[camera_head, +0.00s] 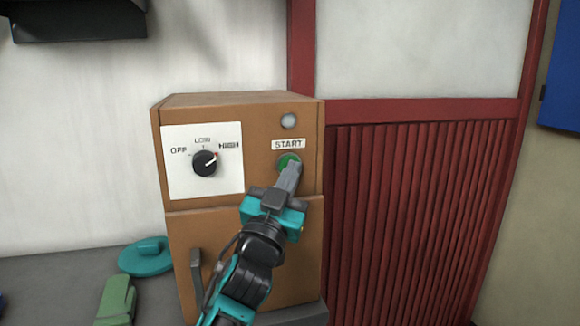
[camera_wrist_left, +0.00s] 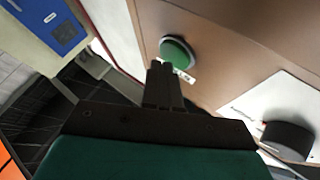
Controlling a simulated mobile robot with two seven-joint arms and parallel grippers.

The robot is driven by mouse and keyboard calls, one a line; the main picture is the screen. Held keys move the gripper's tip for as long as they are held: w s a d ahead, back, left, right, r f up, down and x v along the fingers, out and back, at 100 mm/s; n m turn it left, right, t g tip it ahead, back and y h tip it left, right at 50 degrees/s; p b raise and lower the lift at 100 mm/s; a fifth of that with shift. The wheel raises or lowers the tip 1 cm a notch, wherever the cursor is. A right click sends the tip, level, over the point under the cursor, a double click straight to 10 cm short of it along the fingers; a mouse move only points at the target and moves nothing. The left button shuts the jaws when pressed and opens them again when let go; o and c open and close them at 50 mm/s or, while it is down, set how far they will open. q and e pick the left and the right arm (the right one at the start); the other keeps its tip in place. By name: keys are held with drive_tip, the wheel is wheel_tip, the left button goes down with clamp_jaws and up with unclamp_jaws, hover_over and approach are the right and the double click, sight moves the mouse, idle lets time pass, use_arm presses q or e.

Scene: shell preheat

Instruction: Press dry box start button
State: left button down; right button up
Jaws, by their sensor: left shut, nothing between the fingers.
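The dry box (camera_head: 183,224) is a brown box with a white dial panel and a lower door with a grey handle. Its green start button (camera_head: 287,160) sits under the START label, below a round pale lamp (camera_head: 288,121). The black dial (camera_head: 205,163) has its pointer towards the right-hand marking. My left gripper (camera_head: 294,168) is shut and empty, its tips in front of the button and partly covering it. In the left wrist view the green button (camera_wrist_left: 177,53) shows just beyond the fingertips (camera_wrist_left: 160,68). I cannot tell whether they touch.
A teal lid-like object (camera_head: 146,257) and a green object (camera_head: 117,300) lie on the grey counter (camera_head: 60,275) left of the box. Red slatted panelling (camera_head: 410,220) stands to the right. A dark fixture (camera_head: 78,20) hangs at the upper left.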

use_arm(q)
drive_tip(key=shift+w+a, duration=0.15)
drive_tip(key=shift+w, duration=0.3)
idle(0.5)
drive_tip(key=shift+s, duration=0.1)
drive_tip(key=shift+s+d, duration=0.25)
drive_tip(key=shift+s, duration=0.45)
